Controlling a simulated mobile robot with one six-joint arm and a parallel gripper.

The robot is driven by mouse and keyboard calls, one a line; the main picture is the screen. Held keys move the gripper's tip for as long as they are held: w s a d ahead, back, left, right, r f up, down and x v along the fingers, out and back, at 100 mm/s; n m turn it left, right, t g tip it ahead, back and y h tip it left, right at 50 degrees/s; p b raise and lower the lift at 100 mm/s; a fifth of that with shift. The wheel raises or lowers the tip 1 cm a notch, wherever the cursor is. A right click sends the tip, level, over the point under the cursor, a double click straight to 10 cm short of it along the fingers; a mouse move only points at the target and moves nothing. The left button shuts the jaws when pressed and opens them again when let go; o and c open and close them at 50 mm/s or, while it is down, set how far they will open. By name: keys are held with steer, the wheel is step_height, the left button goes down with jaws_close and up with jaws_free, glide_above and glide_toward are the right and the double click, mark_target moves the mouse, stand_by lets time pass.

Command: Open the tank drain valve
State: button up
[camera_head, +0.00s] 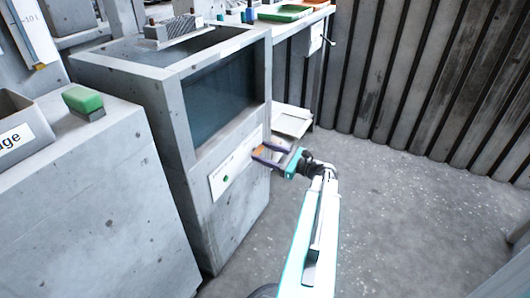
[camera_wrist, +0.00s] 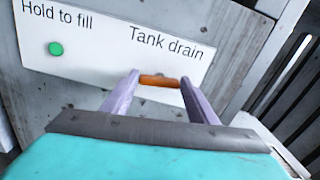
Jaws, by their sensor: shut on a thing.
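The tank drain valve shows in the wrist view as an orange handle (camera_wrist: 159,81) under the words "Tank drain" on a white label plate (camera_wrist: 100,52). The handle lies crosswise, roughly level in that picture. My gripper (camera_wrist: 158,84) has one finger at each end of the handle and is shut on it. In the head view my gripper (camera_head: 262,155) reaches the front of the concrete tank (camera_head: 195,190), and the orange handle (camera_head: 259,150) shows between its fingers. The valve's mount behind the handle is mostly hidden.
A green button (camera_wrist: 56,49) marked "Hold to fill" sits left of the handle on the same plate. A concrete block with a green-topped brush (camera_head: 84,100) stands at left. A pale tray (camera_head: 292,121) is behind my gripper. The floor (camera_head: 400,210) at right is clear.

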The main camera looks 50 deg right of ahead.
steer(key=n+b, duration=0.1)
steer(key=n, duration=0.3)
steer(key=n+b, duration=0.2)
steer(key=n, duration=0.3)
steer(key=n+b, duration=0.1)
steer(key=n, duration=0.3)
steer(key=shift+s+a+f+n, duration=0.1)
steer(key=shift+s+f+n, duration=0.05)
steer(key=shift+f+n, duration=0.2)
steer(key=shift+n+b, duration=1.05)
steer(key=shift+n, duration=0.2)
steer(key=o, duration=1)
steer(key=shift+o, duration=0.2)
steer(key=shift+r, duration=0.1)
steer(key=shift+s+p, duration=0.35)
steer(key=shift+s, duration=0.4)
steer(key=p+v, duration=0.3)
steer(key=v, duration=0.9)
steer(key=shift+p, duration=0.35)
